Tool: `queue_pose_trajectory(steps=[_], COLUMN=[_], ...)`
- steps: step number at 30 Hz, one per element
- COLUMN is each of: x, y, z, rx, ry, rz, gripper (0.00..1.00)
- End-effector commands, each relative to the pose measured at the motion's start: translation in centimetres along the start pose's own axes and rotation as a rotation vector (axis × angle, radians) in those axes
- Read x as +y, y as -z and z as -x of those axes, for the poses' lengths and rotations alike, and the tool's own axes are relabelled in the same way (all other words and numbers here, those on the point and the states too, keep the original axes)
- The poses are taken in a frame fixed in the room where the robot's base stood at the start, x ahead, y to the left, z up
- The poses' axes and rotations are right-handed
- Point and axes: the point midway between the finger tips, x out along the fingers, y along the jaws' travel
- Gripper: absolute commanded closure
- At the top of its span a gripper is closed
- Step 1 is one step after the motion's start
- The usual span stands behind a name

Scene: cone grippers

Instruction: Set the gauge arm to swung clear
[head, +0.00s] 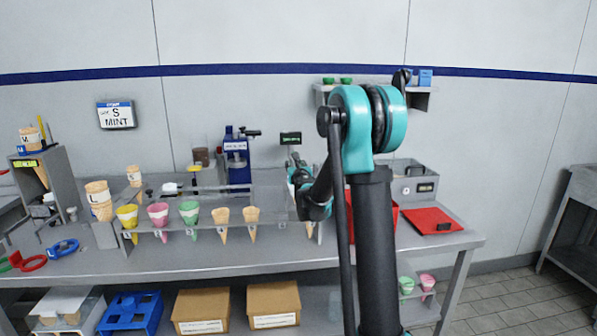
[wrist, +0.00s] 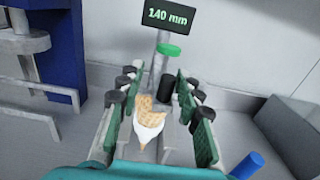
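The gauge is a grey post with a dark display reading "140 mm" (wrist: 167,16), ahead of my gripper in the wrist view; the display also shows in the head view (head: 290,139). A green round cap (wrist: 169,50) sits at the post below the display. I cannot tell for certain which part is the gauge arm. My gripper (wrist: 156,112) is open, its green-padded fingers apart. A waffle cone in a white sleeve (wrist: 149,126) shows between the fingers, with visible gaps on both sides. In the head view my own arm hides most of the gripper and gauge base.
A blue machine (head: 237,158) stands left of the gauge. A rack (head: 180,222) with several cones runs along the bench front. A red mat (head: 430,221) lies at the right. A blue cylinder (wrist: 246,166) is near the right finger. A wall shelf (head: 418,97) hangs above.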

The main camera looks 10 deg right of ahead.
Motion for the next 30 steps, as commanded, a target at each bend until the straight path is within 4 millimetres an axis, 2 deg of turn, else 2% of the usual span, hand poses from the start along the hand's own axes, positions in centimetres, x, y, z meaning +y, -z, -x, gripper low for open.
queue_pose_trajectory(steps=[1,3,9,15,26,28,30], x=[-0.3,-0.3,-0.3,-0.3,-0.3,-0.5,-0.7], y=[0.0,0.0,0.0,0.0,0.0,-0.1,-0.1], z=[1.2,2.5,5.2,6.5,6.7,7.5,9.1], rx=[0.000,0.000,0.000,0.000,0.000,0.000,0.000], ry=[0.003,0.002,0.001,0.001,0.000,-0.001,-0.005], rz=[0.000,0.000,0.000,0.000,0.000,0.000,0.000], gripper=[0.65,0.65,0.65,0.65,0.65,0.65,0.65])
